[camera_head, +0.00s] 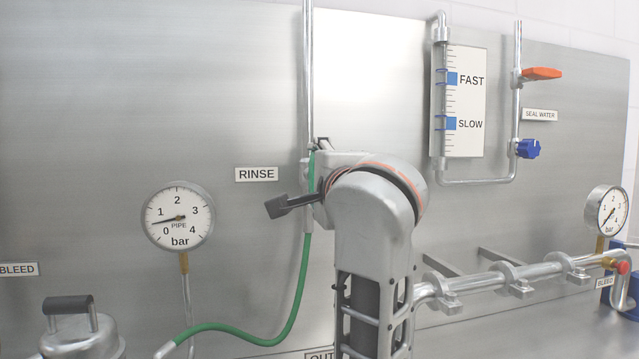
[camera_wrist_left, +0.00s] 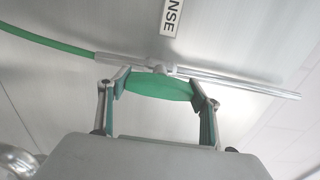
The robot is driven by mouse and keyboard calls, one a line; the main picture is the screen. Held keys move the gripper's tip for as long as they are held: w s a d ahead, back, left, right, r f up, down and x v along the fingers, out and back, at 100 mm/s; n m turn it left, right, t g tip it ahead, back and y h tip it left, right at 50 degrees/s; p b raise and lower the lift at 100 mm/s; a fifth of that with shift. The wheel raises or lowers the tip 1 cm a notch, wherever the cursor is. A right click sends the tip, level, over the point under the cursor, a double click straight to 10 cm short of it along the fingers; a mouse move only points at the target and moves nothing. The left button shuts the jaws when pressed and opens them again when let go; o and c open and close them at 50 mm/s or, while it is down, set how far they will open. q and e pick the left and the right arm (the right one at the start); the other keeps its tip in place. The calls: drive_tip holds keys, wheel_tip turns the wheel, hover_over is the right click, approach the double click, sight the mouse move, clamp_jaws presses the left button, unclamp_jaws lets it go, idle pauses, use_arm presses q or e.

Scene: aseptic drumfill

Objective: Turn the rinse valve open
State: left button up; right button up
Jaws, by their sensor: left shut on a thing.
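The rinse valve's green handle (camera_wrist_left: 160,86) shows in the left wrist view as a flat oval, its long side running roughly along the pipe. My left gripper (camera_wrist_left: 162,88) is shut on it, one finger at each end. The grey valve body (camera_wrist_left: 165,69) sits just behind the handle, between the pipe and the green hose. In the head view my left gripper (camera_head: 306,174) is at the vertical rinse pipe (camera_head: 308,75), right of the RINSE label (camera_head: 256,174). My wrist hides most of the valve there. My right gripper is not in view.
The green hose (camera_head: 299,285) hangs below the valve and curves left. A pipe pressure gauge (camera_head: 178,216) stands left of it. A flow tube with a FAST/SLOW scale (camera_head: 465,100) and an orange lever (camera_head: 541,73) are at the right. A clamped horizontal pipe (camera_head: 480,281) runs lower right.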

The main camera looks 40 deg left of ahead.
use_arm(q)
drive_tip(key=shift+f, duration=0.15)
idle(0.3)
drive_tip(key=o, duration=1.1)
drive_tip(key=shift+o, duration=0.2)
